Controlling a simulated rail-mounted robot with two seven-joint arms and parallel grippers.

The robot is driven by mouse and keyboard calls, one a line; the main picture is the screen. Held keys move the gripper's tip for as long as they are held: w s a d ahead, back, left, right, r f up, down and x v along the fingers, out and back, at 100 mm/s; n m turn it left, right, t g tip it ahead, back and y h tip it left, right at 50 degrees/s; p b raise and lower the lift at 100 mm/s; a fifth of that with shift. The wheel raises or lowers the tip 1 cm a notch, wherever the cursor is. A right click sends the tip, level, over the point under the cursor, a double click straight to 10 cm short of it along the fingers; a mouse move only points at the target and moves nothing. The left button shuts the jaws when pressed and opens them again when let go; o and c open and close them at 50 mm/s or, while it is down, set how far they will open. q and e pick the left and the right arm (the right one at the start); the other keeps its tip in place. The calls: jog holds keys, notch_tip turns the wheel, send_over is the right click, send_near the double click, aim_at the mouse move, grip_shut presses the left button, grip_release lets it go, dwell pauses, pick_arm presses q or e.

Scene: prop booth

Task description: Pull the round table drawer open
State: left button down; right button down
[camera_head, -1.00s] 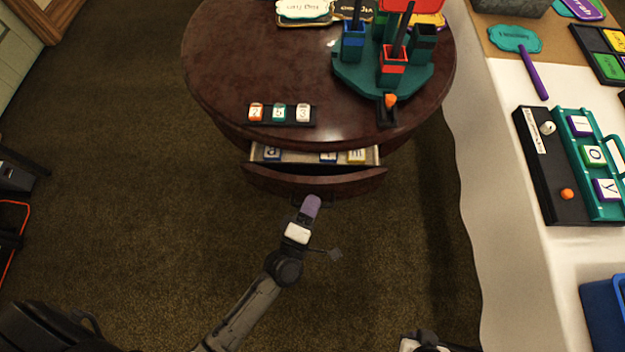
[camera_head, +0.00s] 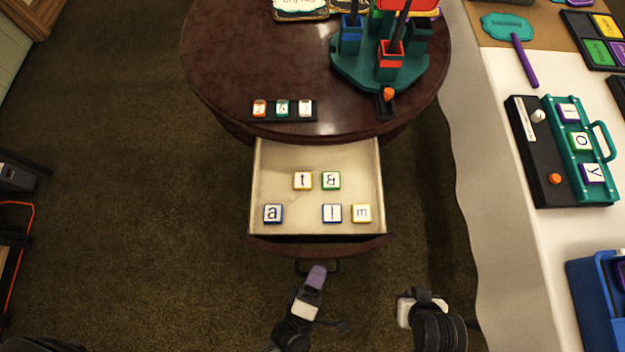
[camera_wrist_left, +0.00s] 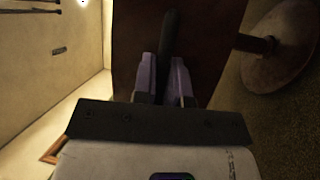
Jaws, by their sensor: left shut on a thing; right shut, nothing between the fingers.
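The round table (camera_head: 220,60) is dark polished wood. Its drawer (camera_head: 257,165) stands well open toward me, with a pale inside and several letter tiles (camera_head: 331,181) lying in it. A dark handle (camera_head: 333,266) is on the curved drawer front (camera_head: 350,249). My left gripper (camera_head: 317,272) is at the handle, shut on it. In the left wrist view the purple fingers (camera_wrist_left: 165,80) close around the dark handle bar in front of the brown drawer front. My right gripper (camera_head: 407,296) is shut and empty, right of the left one; its fingertips are hard to make out.
On the tabletop are a number rack (camera_head: 284,110) and a teal stand with coloured cups (camera_head: 375,75). A white-covered table (camera_head: 500,240) with letter boards runs along the right.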

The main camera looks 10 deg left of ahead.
pick_arm(q)
jog(key=shift+s, duration=0.25)
jog(key=c, duration=1.2)
grip_release()
jog(key=shift+p+v, duration=1.25)
jog(key=shift+v, duration=5.65)
jog(key=shift+r, duration=0.1)
